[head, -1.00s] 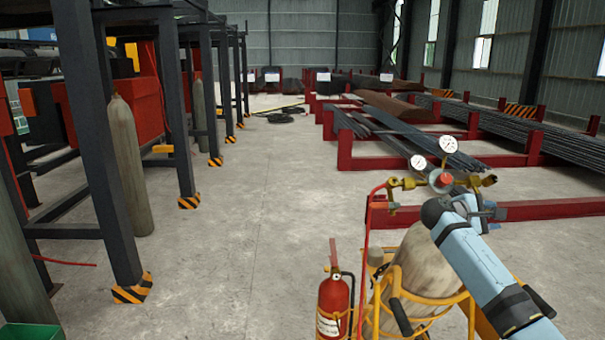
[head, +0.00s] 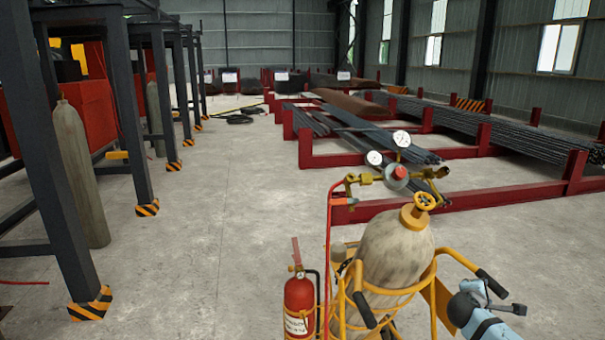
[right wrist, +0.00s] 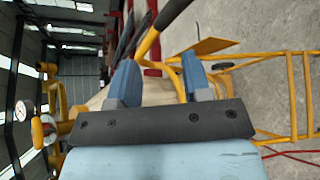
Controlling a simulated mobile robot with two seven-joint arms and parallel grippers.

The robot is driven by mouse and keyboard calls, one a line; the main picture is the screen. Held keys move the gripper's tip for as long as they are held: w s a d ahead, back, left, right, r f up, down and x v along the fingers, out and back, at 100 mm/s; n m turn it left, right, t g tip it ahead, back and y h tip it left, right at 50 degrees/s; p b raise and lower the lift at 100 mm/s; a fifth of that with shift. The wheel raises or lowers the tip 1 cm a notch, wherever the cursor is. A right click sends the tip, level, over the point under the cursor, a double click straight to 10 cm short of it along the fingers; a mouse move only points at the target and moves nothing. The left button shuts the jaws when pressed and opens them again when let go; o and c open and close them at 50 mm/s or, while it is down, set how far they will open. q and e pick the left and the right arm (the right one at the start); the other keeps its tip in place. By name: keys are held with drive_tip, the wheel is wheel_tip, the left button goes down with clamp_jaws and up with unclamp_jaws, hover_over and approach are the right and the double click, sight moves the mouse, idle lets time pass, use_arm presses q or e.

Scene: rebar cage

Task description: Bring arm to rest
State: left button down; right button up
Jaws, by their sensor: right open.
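My right arm comes in at the lower right of the head view. Its gripper (head: 497,297) is beside the black-gripped handle (head: 490,283) of a yellow cylinder cart. In the right wrist view, the gripper's two blue-grey fingers (right wrist: 160,75) stand apart with nothing held between them. The cart's black grip (right wrist: 172,13) shows just beyond the fingers; I cannot tell whether they touch it. My left arm and gripper are not in view.
The yellow cart (head: 433,313) carries a gas cylinder (head: 392,252) with gauges. A red fire extinguisher (head: 299,307) stands at its left. Red racks (head: 480,205) with rebar lie beyond. Dark posts (head: 50,150) line the left. The middle concrete floor (head: 215,220) is clear.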

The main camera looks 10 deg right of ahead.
drive_tip(key=s+a+f+t+y, duration=0.1)
drive_tip(key=s+a+f+y, duration=0.85)
drive_tip(key=s+f, duration=0.6)
drive_tip(key=s+a+f+m+y, duration=0.2)
drive_tip(key=s+a+y, duration=0.1)
drive_tip(key=s+a, duration=0.55)
drive_tip(key=s+a+f+m+y, duration=0.25)
drive_tip(key=s+a, duration=0.25)
drive_tip(key=s, duration=0.7)
drive_tip(key=a+r+m, duration=0.1)
drive_tip(key=a+m, duration=0.1)
drive_tip(key=a, duration=0.4)
drive_tip(key=w+a+r+m+t+p, duration=0.1)
drive_tip(key=a+r+m, duration=0.1)
drive_tip(key=a, duration=0.5)
drive_tip(key=shift+w+r+m+t, duration=0.2)
drive_tip(key=shift+m+t, duration=0.1)
drive_tip(key=shift+m, duration=0.35)
drive_tip(key=shift+a, duration=0.1)
